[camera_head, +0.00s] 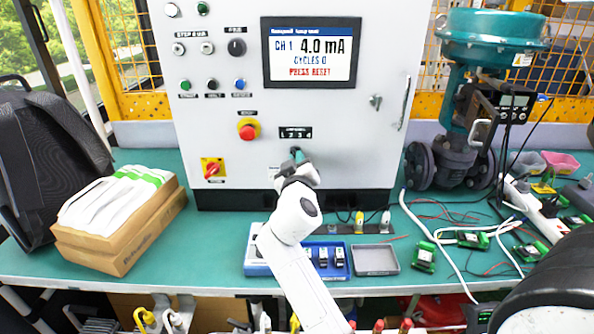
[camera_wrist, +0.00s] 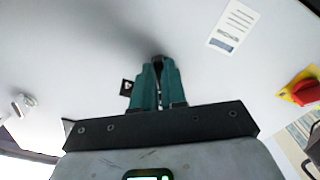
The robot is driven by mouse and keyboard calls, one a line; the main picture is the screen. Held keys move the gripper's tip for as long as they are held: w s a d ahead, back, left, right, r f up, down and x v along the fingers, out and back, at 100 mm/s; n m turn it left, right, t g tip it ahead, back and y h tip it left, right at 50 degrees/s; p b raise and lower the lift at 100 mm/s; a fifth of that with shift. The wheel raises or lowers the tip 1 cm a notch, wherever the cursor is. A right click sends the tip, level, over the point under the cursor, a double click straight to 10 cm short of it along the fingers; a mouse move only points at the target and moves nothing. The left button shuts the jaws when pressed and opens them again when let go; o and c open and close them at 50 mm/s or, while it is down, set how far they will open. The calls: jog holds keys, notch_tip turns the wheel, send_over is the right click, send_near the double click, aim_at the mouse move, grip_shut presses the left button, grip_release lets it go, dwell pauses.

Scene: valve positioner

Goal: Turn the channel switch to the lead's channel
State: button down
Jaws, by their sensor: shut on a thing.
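The channel switch is mostly hidden behind my gripper; a dark bit of its knob (camera_wrist: 158,60) shows between the teal fingertips in the wrist view. My gripper (camera_head: 296,157) is shut on it at the cabinet front, just below the channel label (camera_head: 295,132). The fingers (camera_wrist: 157,80) also show in the wrist view, close together. The knob's pointing direction cannot be made out. The display (camera_head: 311,52) reads CH 1, 4.0 mA, CYCLES 0 and PRESS RESET. Yellow (camera_head: 359,222) and white (camera_head: 385,221) plugs stand at a strip below the cabinet; the lead's channel cannot be read.
A red emergency button (camera_head: 248,129) and a red-yellow rotary switch (camera_head: 212,170) are left of my gripper. A cardboard box (camera_head: 120,240) stands at left, a blue tray (camera_head: 343,250) and a grey tray (camera_head: 375,261) in front. The valve (camera_head: 478,100) and cables are at right.

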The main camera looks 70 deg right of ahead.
jog(key=shift+w+f+m+b, duration=0.1)
jog(key=shift+m+b, duration=1.4)
jog(key=shift+b, duration=0.25)
jog(key=c, duration=1.2)
grip_release()
jog(key=shift+a, duration=0.15)
jog(key=b+v, duration=0.1)
jog(key=v, duration=0.9)
jog(key=shift+a, duration=0.3)
